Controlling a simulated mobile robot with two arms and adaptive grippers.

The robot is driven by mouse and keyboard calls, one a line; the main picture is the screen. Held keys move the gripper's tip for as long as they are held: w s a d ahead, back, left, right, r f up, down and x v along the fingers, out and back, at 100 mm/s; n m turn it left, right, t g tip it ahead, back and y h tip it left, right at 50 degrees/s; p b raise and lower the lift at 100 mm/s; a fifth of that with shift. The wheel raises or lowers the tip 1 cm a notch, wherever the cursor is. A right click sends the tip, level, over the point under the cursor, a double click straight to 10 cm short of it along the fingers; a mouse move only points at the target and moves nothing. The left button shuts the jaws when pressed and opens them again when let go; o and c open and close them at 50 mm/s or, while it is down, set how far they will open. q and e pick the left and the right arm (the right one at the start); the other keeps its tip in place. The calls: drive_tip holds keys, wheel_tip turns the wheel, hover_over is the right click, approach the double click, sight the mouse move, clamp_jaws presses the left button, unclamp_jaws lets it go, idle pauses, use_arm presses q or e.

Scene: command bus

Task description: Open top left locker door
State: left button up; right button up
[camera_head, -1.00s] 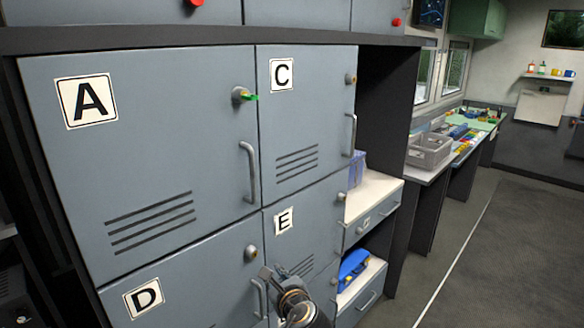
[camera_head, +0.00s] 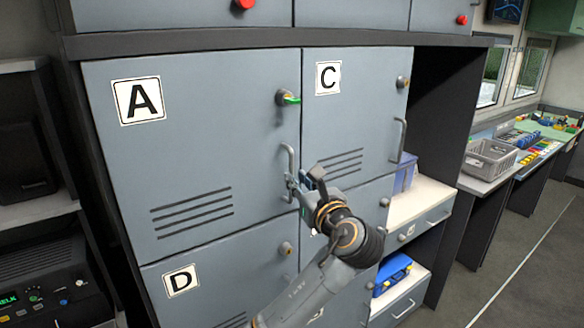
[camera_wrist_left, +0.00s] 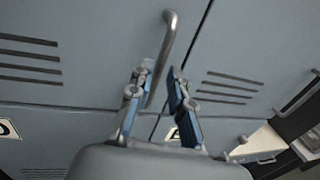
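The top left locker door A (camera_head: 200,140) is shut, a grey-blue panel with a vent. Its vertical handle (camera_head: 288,165) is on its right side, below a lock with a green-tipped key (camera_head: 288,98). My left gripper (camera_head: 303,184) is at the lower part of this handle. In the left wrist view, the fingers of the left gripper (camera_wrist_left: 156,88) are apart, with the lower end of the handle (camera_wrist_left: 166,50) appearing between them. I cannot tell whether they touch it. My right gripper is not in view.
Door C (camera_head: 350,120) is to the right and door D (camera_head: 215,285) below, both shut. My left arm hides most of the locker below C. Open shelves with a drawer (camera_head: 425,222) are further right. Dark floor (camera_head: 530,265) lies clear at right.

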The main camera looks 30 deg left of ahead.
sight(291, 199)
use_arm(q)
drive_tip(key=shift+p+x, duration=0.4)
drive_tip(key=shift+x, duration=1.85)
drive_tip(key=shift+c, duration=0.2)
clamp_jaws()
